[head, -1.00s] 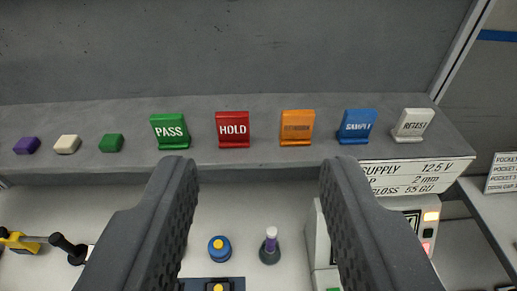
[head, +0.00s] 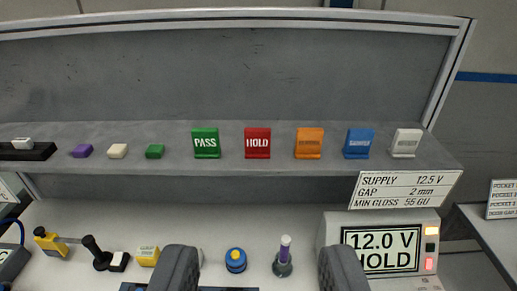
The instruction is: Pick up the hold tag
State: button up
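The red hold tag (head: 257,143) stands on the grey shelf, marked HOLD in white. It is between the green PASS tag (head: 206,143) and an orange tag (head: 309,143). My gripper (head: 258,262) is open and empty at the bottom of the view. Its two dark fingers are wide apart, below the shelf in the picture and not touching the tag. No part of the hold tag is covered.
A blue tag (head: 358,143) and a white tag (head: 405,143) stand to the right on the shelf (head: 300,167). Small purple, white and green blocks lie left.

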aim_at(257, 141)
jog(key=u, duration=0.05)
jog(key=i, duration=0.9)
jog(key=z, duration=0.05)
